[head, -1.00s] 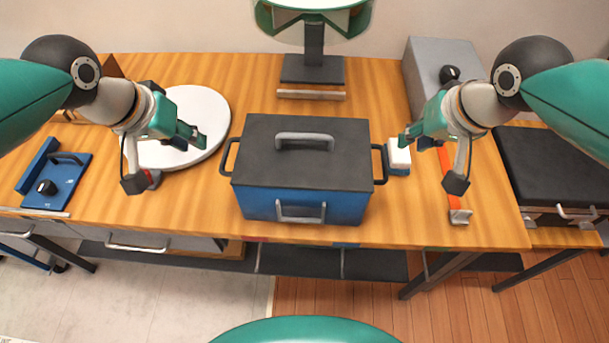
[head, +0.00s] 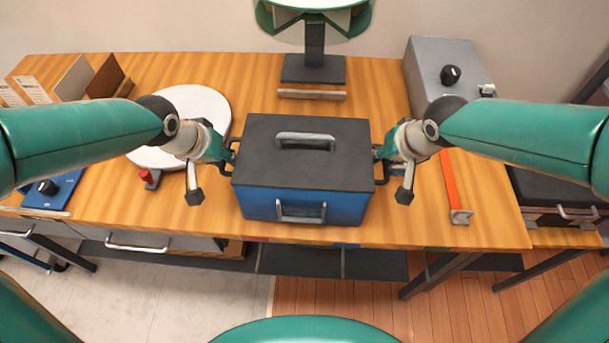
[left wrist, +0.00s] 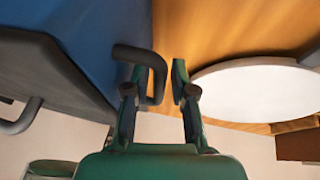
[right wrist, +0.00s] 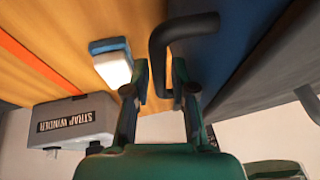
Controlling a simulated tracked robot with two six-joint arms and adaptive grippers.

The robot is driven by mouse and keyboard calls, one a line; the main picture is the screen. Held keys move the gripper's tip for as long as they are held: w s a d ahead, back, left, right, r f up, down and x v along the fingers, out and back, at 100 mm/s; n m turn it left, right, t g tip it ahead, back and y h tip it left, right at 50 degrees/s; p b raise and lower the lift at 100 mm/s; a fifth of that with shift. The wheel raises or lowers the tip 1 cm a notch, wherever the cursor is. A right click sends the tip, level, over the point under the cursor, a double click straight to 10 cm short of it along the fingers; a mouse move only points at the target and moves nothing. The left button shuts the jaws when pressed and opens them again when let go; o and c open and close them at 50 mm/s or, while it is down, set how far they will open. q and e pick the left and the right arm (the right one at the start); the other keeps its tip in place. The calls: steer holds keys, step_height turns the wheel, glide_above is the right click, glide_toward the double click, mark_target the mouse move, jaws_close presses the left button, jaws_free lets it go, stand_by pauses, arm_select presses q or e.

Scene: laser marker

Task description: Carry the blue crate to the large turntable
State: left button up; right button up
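The blue crate (head: 300,205), with a dark grey lid and a lid handle, sits on the wooden table. The large turntable (head: 195,105), a white disc, lies to its left, partly hidden by my left arm. My left gripper (head: 230,153) is at the crate's left side handle; in the left wrist view the handle (left wrist: 150,58) reaches between its open fingers (left wrist: 157,90). My right gripper (head: 381,153) is at the right side handle; in the right wrist view that handle (right wrist: 175,35) reaches between its open fingers (right wrist: 160,80). Neither gripper is visibly clamped.
A lamp-like stand (head: 313,68) is behind the crate. A grey strap winder box (head: 445,75) is at the back right. An orange strip (head: 451,180) lies right of the crate. A small red-topped object (head: 148,177) sits before the turntable. The table between crate and turntable is narrow but clear.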

arm_select(q)
jaws_close()
arm_select(e)
jaws_close()
arm_select(q)
steer(key=shift+r, duration=0.15)
arm_select(e)
steer(key=shift+w+r, duration=0.1)
steer(key=shift+r, duration=0.05)
